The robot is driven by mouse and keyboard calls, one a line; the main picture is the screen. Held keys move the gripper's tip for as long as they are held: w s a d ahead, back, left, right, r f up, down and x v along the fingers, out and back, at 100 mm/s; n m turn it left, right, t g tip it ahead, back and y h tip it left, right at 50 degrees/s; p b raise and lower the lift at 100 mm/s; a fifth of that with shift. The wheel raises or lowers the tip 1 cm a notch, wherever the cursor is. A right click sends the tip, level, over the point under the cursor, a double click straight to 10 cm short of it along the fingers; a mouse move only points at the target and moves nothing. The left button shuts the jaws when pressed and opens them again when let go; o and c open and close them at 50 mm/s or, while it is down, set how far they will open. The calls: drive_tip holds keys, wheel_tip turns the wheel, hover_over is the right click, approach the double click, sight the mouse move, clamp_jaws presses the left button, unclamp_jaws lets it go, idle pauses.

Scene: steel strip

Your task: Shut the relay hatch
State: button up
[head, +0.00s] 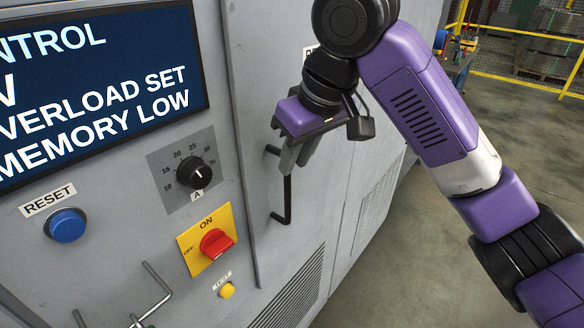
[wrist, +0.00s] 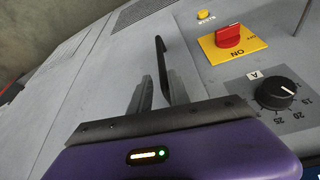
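The relay hatch is most likely the tall grey cabinet panel (head: 315,205) with a black bar handle (head: 287,200) near its left edge; its label is mostly hidden behind my arm. The panel looks nearly level with the cabinet front, and I cannot tell whether it stands slightly ajar. My gripper (head: 291,163) is at the upper part of the handle. In the wrist view, the handle (wrist: 160,55) runs between the two grey fingers (wrist: 161,88). The fingers are apart, with a gap on the left of the bar; the right finger is close to it, and contact is unclear.
Left of the panel are a dark display (head: 95,85), a black dial (head: 195,173), a red switch on a yellow plate (head: 215,243), a blue reset button (head: 67,225) and a yellow button (head: 227,290). Open floor (head: 410,265) lies to the right, with yellow railing (head: 520,82) beyond.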

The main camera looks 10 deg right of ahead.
drive_tip(key=s+a+p+v, duration=0.1)
drive_tip(key=p+v, duration=0.1)
drive_tip(key=v, duration=1.1)
drive_tip(key=shift+a+r, duration=0.35)
idle(1.0)
drive_tip(key=shift+s, duration=0.1)
